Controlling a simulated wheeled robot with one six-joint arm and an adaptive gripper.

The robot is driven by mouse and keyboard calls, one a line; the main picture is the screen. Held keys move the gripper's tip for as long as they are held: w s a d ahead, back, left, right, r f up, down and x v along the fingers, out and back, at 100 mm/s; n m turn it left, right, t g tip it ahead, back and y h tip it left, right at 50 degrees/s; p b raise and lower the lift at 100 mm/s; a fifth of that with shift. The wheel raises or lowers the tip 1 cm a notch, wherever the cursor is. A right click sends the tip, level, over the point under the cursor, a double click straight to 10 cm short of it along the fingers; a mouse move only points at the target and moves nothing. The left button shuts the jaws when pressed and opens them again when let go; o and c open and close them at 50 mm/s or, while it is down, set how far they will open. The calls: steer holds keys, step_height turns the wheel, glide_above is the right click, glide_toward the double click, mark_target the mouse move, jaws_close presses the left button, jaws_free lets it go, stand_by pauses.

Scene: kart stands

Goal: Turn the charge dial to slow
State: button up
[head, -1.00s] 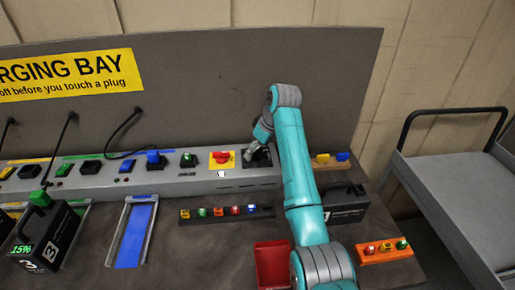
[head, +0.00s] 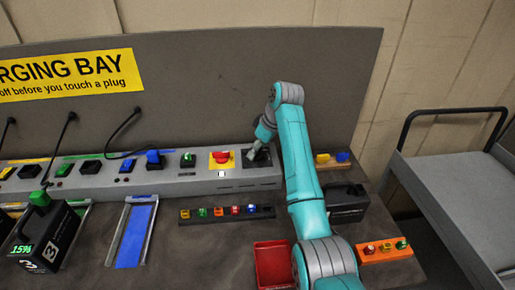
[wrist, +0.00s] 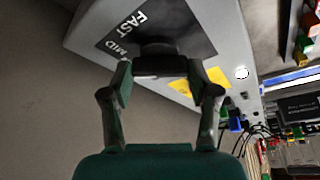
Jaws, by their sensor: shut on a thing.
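The charge dial is a black knob (wrist: 158,66) on a dark plate (wrist: 122,42) at the right end of the grey charging console. In the wrist view the plate shows the words FAST and MID; the rest of its lettering is hidden, and I cannot read the dial's pointer. My gripper (wrist: 160,80) is shut on the knob, with one finger on each side. In the head view my gripper (head: 258,153) reaches down onto the dark dial plate (head: 246,161) and covers much of the dial.
A red switch on a yellow plate (head: 222,160) sits just left of the dial. A rail of small coloured pieces (head: 227,214), a red bin (head: 273,268) and an orange block (head: 385,250) lie in front. A cart (head: 450,190) stands at right.

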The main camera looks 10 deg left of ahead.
steer(key=n+g, duration=0.1)
steer(key=n, duration=0.3)
steer(key=shift+w+g, duration=0.1)
steer(key=shift+g, duration=0.2)
steer(key=shift+n+g, duration=0.6)
steer(key=shift+n, duration=0.9)
steer(key=o, duration=1.2)
steer(key=shift+c, duration=0.2)
steer(key=v, duration=1.2)
steer(key=shift+w, duration=0.1)
